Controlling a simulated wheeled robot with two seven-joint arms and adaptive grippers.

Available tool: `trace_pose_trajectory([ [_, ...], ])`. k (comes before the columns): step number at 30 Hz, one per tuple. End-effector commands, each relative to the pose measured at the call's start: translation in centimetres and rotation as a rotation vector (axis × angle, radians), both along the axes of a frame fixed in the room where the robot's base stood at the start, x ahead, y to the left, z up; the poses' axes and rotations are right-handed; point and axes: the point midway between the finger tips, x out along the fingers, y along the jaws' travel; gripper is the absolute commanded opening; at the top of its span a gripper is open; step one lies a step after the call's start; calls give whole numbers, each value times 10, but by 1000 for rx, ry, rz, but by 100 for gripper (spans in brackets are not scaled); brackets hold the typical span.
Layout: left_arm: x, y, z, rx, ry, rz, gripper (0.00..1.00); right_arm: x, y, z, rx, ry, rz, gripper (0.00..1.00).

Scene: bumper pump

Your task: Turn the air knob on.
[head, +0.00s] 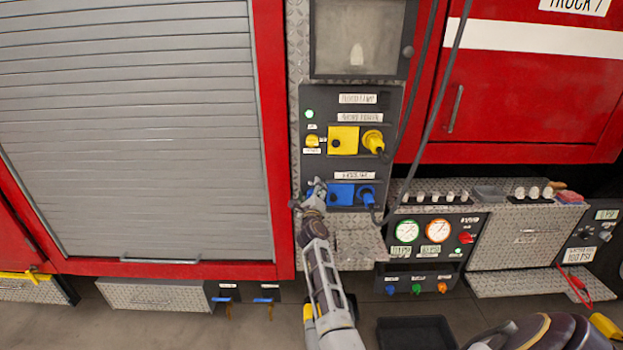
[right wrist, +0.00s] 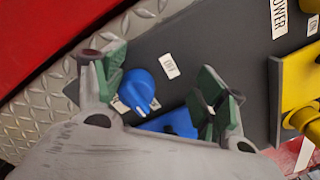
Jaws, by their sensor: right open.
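The round blue knob (right wrist: 135,92), with a white mark on it, sits on the dark panel in the right wrist view. A blue block (right wrist: 172,123) is beside it. My right gripper (right wrist: 160,92) is open, with its green-padded fingers on either side of the knob and the near part of the block. The knob is nearer the left finger; I cannot tell whether they touch. In the head view my right gripper (head: 314,191) is at the left end of the blue row and hides the knob. The blue block also shows there (head: 341,194). My left gripper is out of view.
A yellow knob (head: 312,140), yellow block (head: 343,140) and yellow plug (head: 374,141) are above the blue row. A blue plug (head: 367,195) with a dark cable is to the right. A gauge panel (head: 421,249) is lower right. A grey shutter (head: 135,130) is left.

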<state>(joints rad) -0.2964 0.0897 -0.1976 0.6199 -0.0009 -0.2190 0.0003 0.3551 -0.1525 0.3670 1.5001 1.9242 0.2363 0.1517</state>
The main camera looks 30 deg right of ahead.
Motion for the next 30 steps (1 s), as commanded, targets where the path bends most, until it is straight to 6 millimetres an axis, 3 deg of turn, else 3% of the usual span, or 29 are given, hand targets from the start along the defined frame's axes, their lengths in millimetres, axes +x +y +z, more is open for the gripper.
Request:
trace_pose_trajectory([
  [1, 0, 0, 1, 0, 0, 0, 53, 1, -3, 19, -11, -23, -2, 57],
  [9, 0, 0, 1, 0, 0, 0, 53, 0, -5, 41, -17, -26, -3, 62],
  [13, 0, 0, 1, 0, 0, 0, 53, 0, -4, 49, -16, -23, -3, 57],
  [30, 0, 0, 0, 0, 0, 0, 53, 0, -1, 61, -6, -12, 1, 57],
])
